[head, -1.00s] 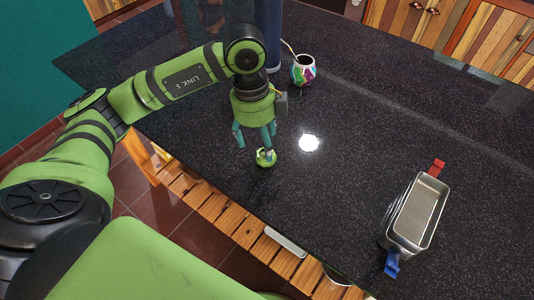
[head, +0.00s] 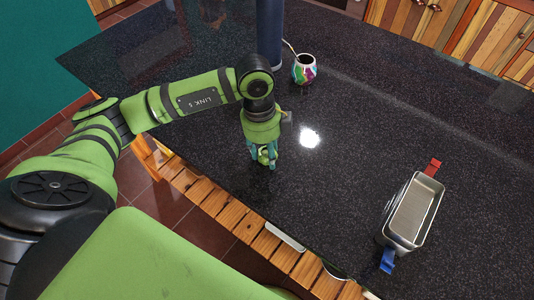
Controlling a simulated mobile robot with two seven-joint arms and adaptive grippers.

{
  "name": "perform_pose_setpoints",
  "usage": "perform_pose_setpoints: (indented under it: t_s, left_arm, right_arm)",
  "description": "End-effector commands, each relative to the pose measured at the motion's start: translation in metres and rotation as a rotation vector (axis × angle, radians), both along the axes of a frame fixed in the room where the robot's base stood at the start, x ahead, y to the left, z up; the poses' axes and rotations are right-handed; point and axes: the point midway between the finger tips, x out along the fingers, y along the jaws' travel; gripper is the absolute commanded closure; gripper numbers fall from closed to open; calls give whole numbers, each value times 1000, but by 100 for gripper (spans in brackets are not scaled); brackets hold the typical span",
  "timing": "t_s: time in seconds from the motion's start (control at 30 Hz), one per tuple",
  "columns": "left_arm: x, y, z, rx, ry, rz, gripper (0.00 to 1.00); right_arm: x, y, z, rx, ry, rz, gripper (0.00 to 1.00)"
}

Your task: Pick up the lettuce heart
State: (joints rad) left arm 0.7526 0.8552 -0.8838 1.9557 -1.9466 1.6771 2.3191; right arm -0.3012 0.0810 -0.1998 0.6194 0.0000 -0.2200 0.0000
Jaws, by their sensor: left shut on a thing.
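The lettuce heart (head: 263,157) is a small light green thing on the dark speckled counter, near its front edge. My left gripper (head: 263,160) comes down on it from above, with its teal fingers closed around it. The fingers hide part of the lettuce heart. I cannot tell whether it still touches the counter. My right gripper does not show.
A metal tin (head: 413,212) with a red and a blue clip stands at the right. A colourful mate cup (head: 304,69) with a straw stands behind the gripper, beside a dark blue cylinder (head: 270,32). The counter (head: 340,160) between the gripper and tin is clear.

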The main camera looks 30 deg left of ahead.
Motion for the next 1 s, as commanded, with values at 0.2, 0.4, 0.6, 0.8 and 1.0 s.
perform_pose_setpoints:
  t_s: [0.2, 0.4, 0.6, 0.8, 1.0]
  left_arm:
    - [1, 0, 3, -1, -2, 0, 82]
    - [1, 0, 22, -2, -6, -1, 82]
    - [-16, -22, 53, -4, -6, -10, 82]
    - [-42, -55, 80, -3, -7, -9, 82]
    - [-61, -78, 100, -2, -6, -6, 82]
  right_arm:
    - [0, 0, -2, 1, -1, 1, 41]
    - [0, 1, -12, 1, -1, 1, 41]
    - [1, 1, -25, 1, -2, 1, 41]
    - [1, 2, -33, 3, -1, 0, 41]
    - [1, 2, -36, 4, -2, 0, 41]
